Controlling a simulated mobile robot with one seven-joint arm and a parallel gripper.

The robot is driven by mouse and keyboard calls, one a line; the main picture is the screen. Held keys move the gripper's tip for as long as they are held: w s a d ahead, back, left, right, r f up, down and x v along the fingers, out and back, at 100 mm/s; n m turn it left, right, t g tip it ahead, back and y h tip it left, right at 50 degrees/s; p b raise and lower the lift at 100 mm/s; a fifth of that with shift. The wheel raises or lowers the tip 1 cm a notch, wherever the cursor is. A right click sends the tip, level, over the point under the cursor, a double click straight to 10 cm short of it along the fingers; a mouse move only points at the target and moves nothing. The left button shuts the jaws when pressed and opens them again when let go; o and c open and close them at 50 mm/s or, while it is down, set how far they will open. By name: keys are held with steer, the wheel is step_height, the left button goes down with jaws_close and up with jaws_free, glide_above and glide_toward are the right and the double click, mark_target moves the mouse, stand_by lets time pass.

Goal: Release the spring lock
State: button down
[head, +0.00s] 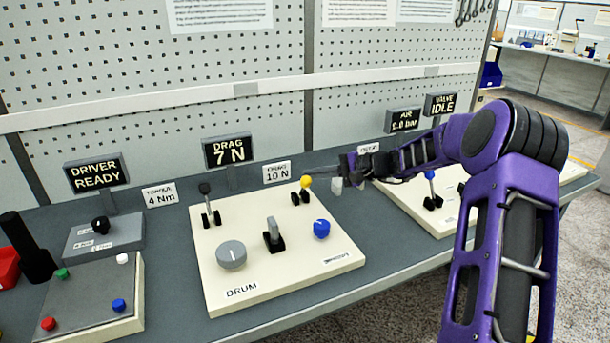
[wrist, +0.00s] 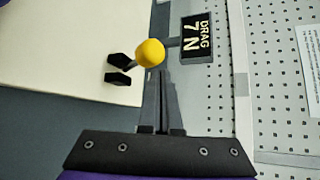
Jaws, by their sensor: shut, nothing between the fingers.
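The drum panel (head: 290,270) is a cream board with several controls. A lever with a yellow ball knob (head: 305,182) stands at its far right corner between black brackets; the knob shows also in the wrist view (wrist: 149,53). My gripper (head: 342,165) is shut and empty, with its fingertips right beside the yellow knob; I cannot tell whether they touch it. In the wrist view the shut fingers (wrist: 162,78) point at the knob. A black-knobbed lever (head: 205,190), a grey dial (head: 231,254), a grey toggle (head: 273,232) and a blue knob (head: 321,228) are also on the panel. No spring lock is legibly labelled.
A drag display (head: 227,150) reads 7 N, beside a tag (head: 277,172) reading DRAG 10 N. The driver display (head: 96,173) reads READY, and the valve display (head: 441,104) reads IDLE. A second cream panel (head: 425,213) lies right, partly behind my arm. Pegboard rises behind the bench.

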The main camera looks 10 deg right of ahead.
steer(key=shift+s+d+f+b, duration=0.25)
steer(key=shift+s+b, duration=0.1)
steer(key=shift+s, duration=0.25)
steer(key=shift+s, duration=0.1)
stand_by(0.3)
